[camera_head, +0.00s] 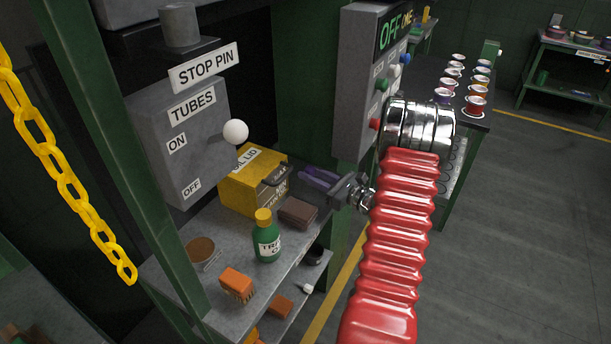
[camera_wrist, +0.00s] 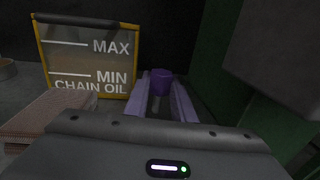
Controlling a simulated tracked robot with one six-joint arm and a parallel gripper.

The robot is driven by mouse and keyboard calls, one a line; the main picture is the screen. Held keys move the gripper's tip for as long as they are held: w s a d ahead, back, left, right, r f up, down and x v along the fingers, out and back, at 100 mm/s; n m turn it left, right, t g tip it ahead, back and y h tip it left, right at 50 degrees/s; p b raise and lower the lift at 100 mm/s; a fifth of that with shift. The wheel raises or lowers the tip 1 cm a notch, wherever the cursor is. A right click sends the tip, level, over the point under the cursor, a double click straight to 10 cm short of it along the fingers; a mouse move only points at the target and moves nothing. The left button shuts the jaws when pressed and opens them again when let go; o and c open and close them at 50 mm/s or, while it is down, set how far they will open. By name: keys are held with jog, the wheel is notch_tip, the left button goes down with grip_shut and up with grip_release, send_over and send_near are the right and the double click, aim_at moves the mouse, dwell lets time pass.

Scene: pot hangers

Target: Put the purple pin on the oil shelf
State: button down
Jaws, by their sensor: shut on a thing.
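My gripper (camera_head: 306,178) reaches in from the right over the back right of the grey shelf (camera_head: 230,240), beside the yellow chain oil box (camera_head: 238,195). In the wrist view its two pale purple fingers (camera_wrist: 160,98) are shut on the purple pin (camera_wrist: 162,81), whose wide purple head shows between the fingertips. The pin's lower part is partly hidden. I cannot tell whether it touches the shelf. In the head view the pin cannot be told apart from the fingers. The chain oil box also stands to the left in the wrist view (camera_wrist: 88,65).
A green post and a grey control box (camera_head: 362,80) stand close on the right.

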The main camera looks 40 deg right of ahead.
jog(key=shift+x, duration=0.9)
jog(key=shift+w+f, duration=0.25)
jog(key=shift+f, duration=0.5)
jog(key=c, duration=1.5)
grip_release()
jog(key=shift+f, duration=0.1)
jog(key=shift+s, duration=0.15)
jog(key=v, duration=1.1)
jog(key=shift+s+d, duration=0.1)
jog(key=shift+s, duration=0.3)
